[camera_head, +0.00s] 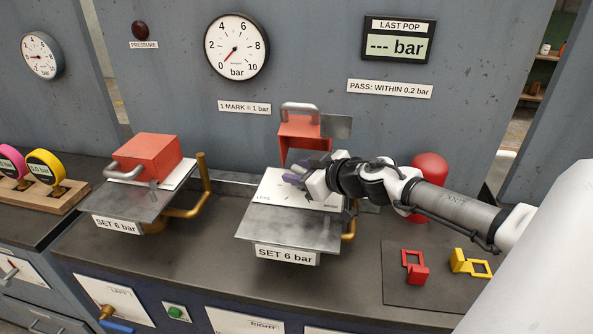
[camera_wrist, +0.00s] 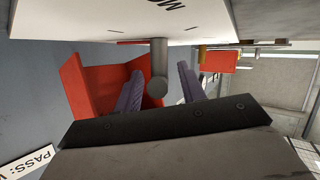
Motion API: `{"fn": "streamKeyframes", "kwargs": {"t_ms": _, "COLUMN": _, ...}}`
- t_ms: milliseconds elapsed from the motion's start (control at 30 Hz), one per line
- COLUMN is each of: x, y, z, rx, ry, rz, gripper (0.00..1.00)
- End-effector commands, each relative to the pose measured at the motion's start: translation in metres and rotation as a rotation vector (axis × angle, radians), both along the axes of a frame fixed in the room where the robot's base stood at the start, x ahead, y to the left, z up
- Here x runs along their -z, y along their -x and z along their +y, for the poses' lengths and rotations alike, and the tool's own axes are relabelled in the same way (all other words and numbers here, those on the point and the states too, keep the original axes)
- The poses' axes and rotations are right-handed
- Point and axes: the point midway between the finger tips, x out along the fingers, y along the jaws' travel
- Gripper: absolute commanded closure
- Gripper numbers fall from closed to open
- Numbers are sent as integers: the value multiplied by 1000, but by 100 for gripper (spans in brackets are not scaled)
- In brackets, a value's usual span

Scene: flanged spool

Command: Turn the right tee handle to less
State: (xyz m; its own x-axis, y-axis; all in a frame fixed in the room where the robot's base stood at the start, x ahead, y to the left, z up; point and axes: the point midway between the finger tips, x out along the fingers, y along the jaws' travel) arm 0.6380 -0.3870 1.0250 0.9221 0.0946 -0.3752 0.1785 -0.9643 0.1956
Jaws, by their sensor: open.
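The right tee handle (camera_wrist: 158,72) shows in the wrist view as a grey bar with a round end, standing out from a white card. My gripper (camera_wrist: 160,80) is open, with its purple fingers on either side of the handle; I cannot tell whether either touches it. In the head view my gripper (camera_head: 298,177) is low over the right white card (camera_head: 275,187), which reads LESS at its left, and it hides the handle there. The right red cover (camera_head: 302,130) is swung up behind the card.
The left station has its red cover (camera_head: 150,157) down. A pressure gauge (camera_head: 236,47) reads near zero, and the last-pop display (camera_head: 399,41) shows dashes. A red dome (camera_head: 430,168) stands behind my arm. Red (camera_head: 414,266) and yellow (camera_head: 470,263) tags lie on a dark mat at right.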

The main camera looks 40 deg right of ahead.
Motion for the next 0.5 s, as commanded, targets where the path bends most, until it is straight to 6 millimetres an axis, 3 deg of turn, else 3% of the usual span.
{"fn": "streamKeyframes", "kwargs": {"t_ms": 167, "x": 0, "y": 0, "z": 0, "rx": 0, "ry": 0, "rz": 0, "gripper": 60}}
{"fn": "streamKeyframes", "kwargs": {"t_ms": 400, "x": 0, "y": 0, "z": 0, "rx": 0, "ry": 0, "rz": 0, "gripper": 91}}
{"fn": "streamKeyframes", "kwargs": {"t_ms": 500, "x": 0, "y": 0, "z": 0, "rx": 0, "ry": 0, "rz": 0, "gripper": 100}}
